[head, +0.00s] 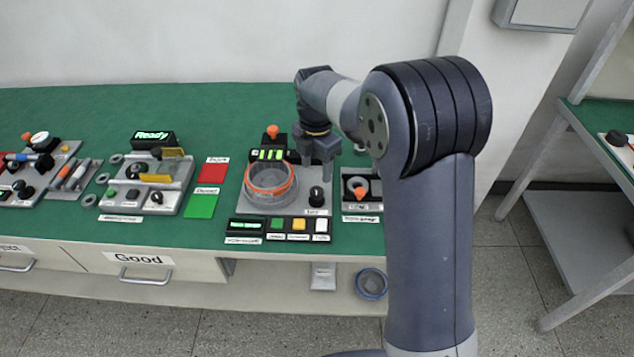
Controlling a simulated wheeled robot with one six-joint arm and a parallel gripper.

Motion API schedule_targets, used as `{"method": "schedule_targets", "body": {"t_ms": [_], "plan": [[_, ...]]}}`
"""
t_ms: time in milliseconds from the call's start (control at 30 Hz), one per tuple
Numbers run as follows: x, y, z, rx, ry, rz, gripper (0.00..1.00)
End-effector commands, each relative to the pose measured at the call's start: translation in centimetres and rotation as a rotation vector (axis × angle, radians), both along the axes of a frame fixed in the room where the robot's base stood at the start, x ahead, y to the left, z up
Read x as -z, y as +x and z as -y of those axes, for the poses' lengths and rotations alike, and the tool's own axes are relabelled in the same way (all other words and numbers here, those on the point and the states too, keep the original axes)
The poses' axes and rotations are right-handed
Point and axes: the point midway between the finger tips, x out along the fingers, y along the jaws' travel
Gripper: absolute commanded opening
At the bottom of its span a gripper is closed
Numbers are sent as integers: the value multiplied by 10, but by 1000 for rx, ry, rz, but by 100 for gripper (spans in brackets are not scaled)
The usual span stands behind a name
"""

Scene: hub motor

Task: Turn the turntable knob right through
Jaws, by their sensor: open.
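The turntable station (238,193) is a grey plate on the green bench. It carries a round grey ring part (271,186) with an orange band on top. A black knob (316,196) with a light mark stands at the plate's right front corner, above a small white label. My gripper (318,161) points down above and just behind the knob, with its two grey fingers apart and nothing visible between them. The fingertips look clear of the knob, but the exact gap is hard to tell. The knob looks fully visible.
An orange-topped post (273,132) and a green-lit display (269,155) stand behind the ring. Green, yellow and white buttons (299,225) line the front. A box with an orange funnel (357,189) is close on the right. Red and green cards (202,205) lie left.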

Motion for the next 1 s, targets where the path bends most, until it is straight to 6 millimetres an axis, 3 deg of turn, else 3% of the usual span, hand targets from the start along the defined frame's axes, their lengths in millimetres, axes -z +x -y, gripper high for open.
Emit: {"method": "schedule_targets", "body": {"t_ms": [200,400,800,1000], "plan": [[44,-1,1,2,-1,-4,54],[68,0,0,3,-1,-2,54],[76,0,0,3,0,0,54],[76,0,0,3,0,0,37]]}}
